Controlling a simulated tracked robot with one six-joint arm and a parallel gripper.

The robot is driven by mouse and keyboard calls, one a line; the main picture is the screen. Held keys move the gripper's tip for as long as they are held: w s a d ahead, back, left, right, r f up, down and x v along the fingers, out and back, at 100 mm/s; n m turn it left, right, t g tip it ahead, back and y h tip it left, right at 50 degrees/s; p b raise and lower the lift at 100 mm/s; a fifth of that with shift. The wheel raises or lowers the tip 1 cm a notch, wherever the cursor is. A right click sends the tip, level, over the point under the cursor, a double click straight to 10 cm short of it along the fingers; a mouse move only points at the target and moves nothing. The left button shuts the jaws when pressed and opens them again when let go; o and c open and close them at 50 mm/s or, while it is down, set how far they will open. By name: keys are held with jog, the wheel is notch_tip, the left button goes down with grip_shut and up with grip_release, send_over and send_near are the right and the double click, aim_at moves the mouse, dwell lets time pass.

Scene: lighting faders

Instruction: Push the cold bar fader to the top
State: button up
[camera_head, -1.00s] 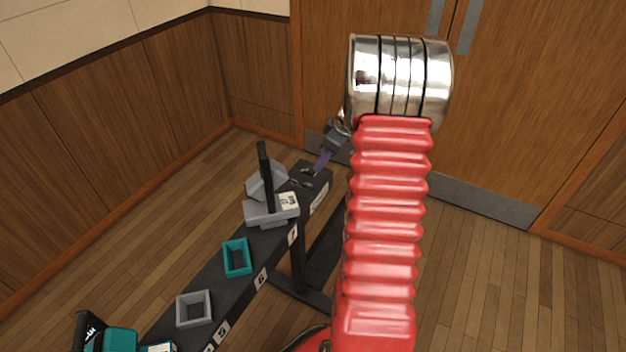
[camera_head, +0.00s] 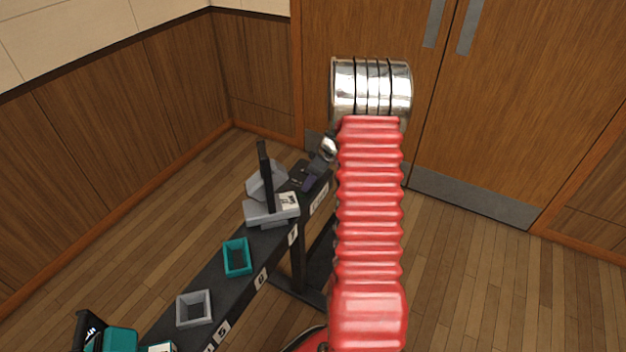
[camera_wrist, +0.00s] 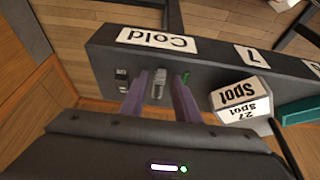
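The cold bar (camera_head: 322,182) is the far end of a long black rail. Its white "Cold" label (camera_wrist: 157,39) reads upside down in the wrist view. A small grey fader cap (camera_wrist: 158,86) sits on the rail below that label. My gripper (camera_wrist: 160,80) has two purple fingers, one on each side of the cap, with gaps that look clear on both sides. In the head view my gripper (camera_head: 309,182) is low over the rail's far end, and the cap is hidden there. Whether the fingers touch the cap cannot be told.
A grey spot lamp (camera_head: 268,205) with a black upright stands close beside the cold end; its "27 Spot" label (camera_wrist: 242,112) shows in the wrist view. A small dark switch (camera_wrist: 121,80) lies left of the fingers. Teal (camera_head: 237,257) and grey (camera_head: 194,307) frames sit nearer along the rail.

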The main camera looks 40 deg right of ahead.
grip_shut()
dwell(0.7)
